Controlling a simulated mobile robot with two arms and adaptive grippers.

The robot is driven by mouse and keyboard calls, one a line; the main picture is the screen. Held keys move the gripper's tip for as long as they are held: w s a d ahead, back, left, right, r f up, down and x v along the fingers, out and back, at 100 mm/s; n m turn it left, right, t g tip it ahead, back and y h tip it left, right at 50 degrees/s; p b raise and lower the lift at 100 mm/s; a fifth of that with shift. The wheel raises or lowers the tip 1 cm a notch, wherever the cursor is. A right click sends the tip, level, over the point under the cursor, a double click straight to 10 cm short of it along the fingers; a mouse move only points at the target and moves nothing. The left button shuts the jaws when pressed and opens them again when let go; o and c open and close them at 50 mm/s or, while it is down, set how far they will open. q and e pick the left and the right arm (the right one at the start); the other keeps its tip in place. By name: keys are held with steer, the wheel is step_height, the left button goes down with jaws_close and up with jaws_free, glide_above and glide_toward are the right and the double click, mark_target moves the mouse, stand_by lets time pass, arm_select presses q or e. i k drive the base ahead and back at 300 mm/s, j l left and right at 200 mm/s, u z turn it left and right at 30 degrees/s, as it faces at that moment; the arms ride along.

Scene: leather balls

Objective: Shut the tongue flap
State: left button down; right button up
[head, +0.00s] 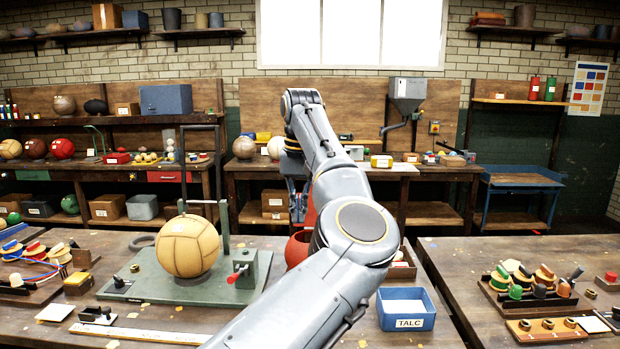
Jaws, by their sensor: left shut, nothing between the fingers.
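A red-orange ball (296,250) sits on the middle bench, mostly hidden behind my left arm. A narrow piece of the same colour (311,212) stands up above it; it looks like the raised tongue flap, but its hinge and opening are hidden. My left gripper (298,217) points down just left of this piece and above the ball, fingers shut and empty. I cannot tell whether it touches either. My right gripper is out of view.
A blue TALC box (405,309) stands right of my arm. Trays of tools (525,293) lie on the right bench, across a gap.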

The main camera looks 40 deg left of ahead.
mark_target(311, 216)
steer(key=i+j, duration=0.95)
steer(key=j, duration=0.3)
